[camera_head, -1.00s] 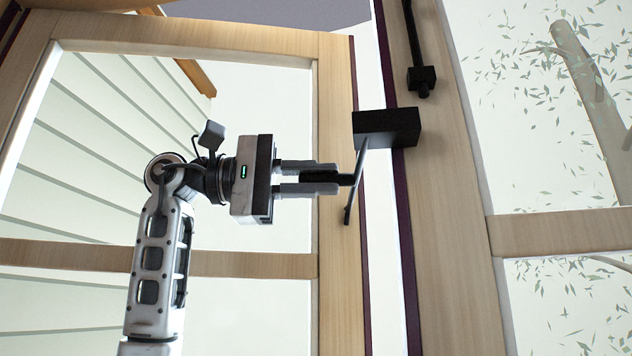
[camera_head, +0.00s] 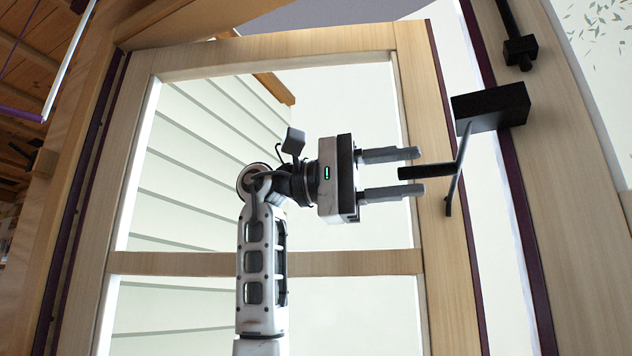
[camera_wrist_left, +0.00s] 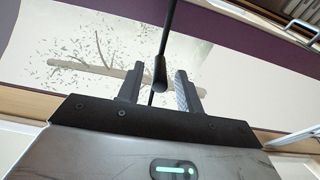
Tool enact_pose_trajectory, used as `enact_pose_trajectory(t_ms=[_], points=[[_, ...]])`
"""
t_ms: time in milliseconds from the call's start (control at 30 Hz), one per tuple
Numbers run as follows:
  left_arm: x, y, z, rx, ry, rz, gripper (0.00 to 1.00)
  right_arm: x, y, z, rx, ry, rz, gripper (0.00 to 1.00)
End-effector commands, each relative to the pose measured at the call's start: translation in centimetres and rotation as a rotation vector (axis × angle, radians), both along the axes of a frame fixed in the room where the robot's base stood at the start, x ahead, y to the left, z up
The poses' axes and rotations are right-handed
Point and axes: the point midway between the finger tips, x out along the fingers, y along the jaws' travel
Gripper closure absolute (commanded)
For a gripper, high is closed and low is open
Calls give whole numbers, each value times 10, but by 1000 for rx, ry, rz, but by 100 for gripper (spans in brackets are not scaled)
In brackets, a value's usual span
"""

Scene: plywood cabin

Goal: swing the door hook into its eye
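The door hook is a thin dark rod (camera_head: 459,165) hanging from a black block (camera_head: 490,108) on the light wooden frame, with a black cylindrical grip (camera_head: 436,172) pointing left. My left gripper (camera_head: 420,171) is open, with one finger above and one below the end of the grip. In the left wrist view the grip (camera_wrist_left: 160,75) shows between the two spread fingers, with gaps on both sides. I cannot clearly make out the eye. My right gripper is in neither view.
The paned door (camera_head: 265,263) stands behind my left arm. A black bar with a block (camera_head: 520,50) is mounted above right of the hook. A pale gap and dark purple edge strips run between door and frame. Wooden shelving shows at far left.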

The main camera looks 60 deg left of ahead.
Motion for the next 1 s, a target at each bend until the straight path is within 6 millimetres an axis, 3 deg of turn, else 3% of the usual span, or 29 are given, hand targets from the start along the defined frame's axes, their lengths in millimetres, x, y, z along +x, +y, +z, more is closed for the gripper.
enact_pose_trajectory(t_ms=[300, 500, 700, 1000], points=[[-59, 53, 2, -4, -6, 1, 64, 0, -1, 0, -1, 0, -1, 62], [-88, 79, 1, -3, -5, 0, 64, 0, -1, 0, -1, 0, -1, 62], [-101, 92, 1, -1, -1, 0, 64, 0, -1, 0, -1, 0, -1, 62], [-103, 94, 0, -1, -1, 1, 64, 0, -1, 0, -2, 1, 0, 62]])
